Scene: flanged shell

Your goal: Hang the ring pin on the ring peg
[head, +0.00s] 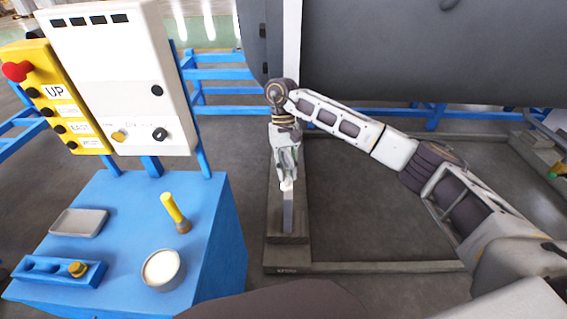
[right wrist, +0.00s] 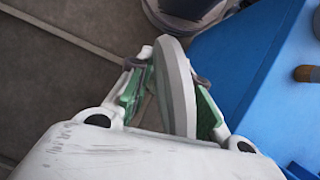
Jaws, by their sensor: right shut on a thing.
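My right gripper (head: 287,183) hangs pointing down in the middle of the head view, left of its forearm. In the right wrist view its green-padded fingers (right wrist: 170,75) are shut on a grey, flat, rounded piece seen nearly edge-on, which I take as the ring pin (right wrist: 176,85). In the head view a narrow grey upright piece (head: 288,212) shows just below the fingertips; I cannot tell whether it is the held piece or part of the stand behind. I cannot make out the ring peg for sure. My left gripper is not in view.
A blue cabinet (head: 215,225) at left bears a grey tray (head: 79,222), a yellow-handled brush (head: 173,210), a round bowl (head: 162,268) and a blue holed block (head: 45,273). A control panel (head: 120,75) stands behind. A large grey shell (head: 430,55) fills the back. Floor right of the gripper is open.

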